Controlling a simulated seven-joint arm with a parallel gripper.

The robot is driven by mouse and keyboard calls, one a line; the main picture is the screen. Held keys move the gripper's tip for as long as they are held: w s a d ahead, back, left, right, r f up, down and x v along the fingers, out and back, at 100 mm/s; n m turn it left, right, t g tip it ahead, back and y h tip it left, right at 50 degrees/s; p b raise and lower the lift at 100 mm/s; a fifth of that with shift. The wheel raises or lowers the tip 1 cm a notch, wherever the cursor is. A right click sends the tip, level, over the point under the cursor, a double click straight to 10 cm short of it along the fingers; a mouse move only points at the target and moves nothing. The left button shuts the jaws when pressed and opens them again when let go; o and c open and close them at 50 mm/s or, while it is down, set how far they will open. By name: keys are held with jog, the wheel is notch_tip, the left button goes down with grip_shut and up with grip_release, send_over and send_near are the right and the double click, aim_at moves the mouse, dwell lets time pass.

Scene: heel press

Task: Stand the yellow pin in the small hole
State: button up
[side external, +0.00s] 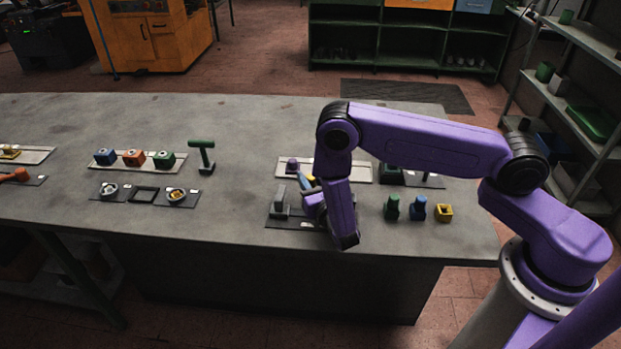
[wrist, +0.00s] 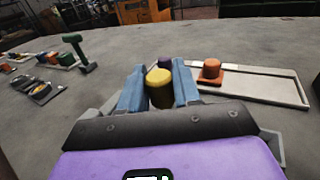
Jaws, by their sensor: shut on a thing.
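The yellow pin (wrist: 159,80) has a round top and sits between the two blue fingers of my gripper (wrist: 157,72) in the wrist view. My gripper is shut on it. In the side view my gripper (side external: 306,184) is low over the table near the long pale tray (side external: 350,172), largely hidden by my wrist. A purple piece (wrist: 165,62) shows just beyond the pin, partly covered by it. An orange piece (wrist: 211,70) stands on the pale tray at the right of the wrist view. I cannot make out the small hole, or whether the pin's lower end touches anything.
A grey upright piece (side external: 280,203) on a dark plate stands close left of my gripper. Green (side external: 392,208), blue (side external: 417,209) and yellow (side external: 443,212) pieces stand to the right. A green T-shaped piece (side external: 202,156) stands farther left. The table between is clear.

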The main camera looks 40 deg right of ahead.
jog(key=shift+f, duration=1.35)
dwell(1.3)
jog(key=o, duration=1.1)
jog(key=shift+o, duration=0.2)
jog(key=v, duration=1.7)
jog(key=shift+s, duration=0.2)
